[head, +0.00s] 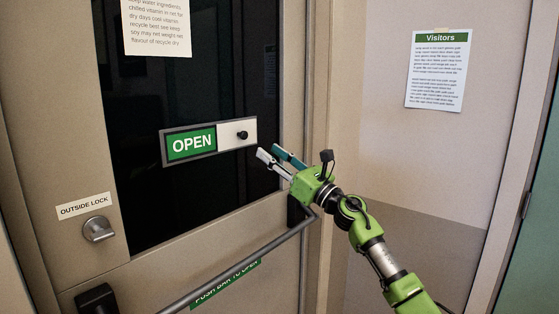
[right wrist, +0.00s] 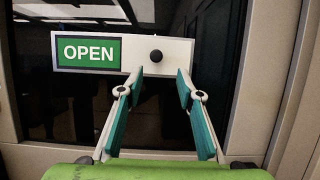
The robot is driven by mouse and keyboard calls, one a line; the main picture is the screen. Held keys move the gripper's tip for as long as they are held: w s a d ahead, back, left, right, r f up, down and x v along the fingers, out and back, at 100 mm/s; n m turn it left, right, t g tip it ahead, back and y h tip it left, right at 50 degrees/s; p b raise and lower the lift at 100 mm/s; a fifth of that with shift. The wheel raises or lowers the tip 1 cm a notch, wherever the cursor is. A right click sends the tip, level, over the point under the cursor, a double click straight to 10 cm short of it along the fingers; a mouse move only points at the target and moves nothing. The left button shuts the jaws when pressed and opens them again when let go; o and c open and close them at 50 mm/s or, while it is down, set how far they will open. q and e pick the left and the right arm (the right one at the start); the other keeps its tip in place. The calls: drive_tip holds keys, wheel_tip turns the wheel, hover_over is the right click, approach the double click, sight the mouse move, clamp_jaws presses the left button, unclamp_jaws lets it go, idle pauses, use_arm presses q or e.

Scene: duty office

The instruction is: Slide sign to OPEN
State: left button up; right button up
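The sliding sign (head: 222,148) is mounted on the dark glass of the door. Its green panel reading OPEN (head: 191,143) shows at the left, and a pale slider plate with a black knob (head: 242,135) covers the right part. The sign also shows in the right wrist view (right wrist: 88,52), with the knob (right wrist: 156,56) just beyond and between my fingertips. My right gripper (head: 270,153) is open and empty, below and right of the knob in the head view, apart from it. My left gripper is not in view.
A push bar (head: 250,258) crosses the door below my right gripper. A lock labelled OUTSIDE LOCK (head: 98,229) is at the lower left. A Visitors notice (head: 438,70) hangs on the right wall. A paper (head: 157,25) is above the sign.

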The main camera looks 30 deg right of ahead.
drive_tip(key=shift+v, duration=1.25)
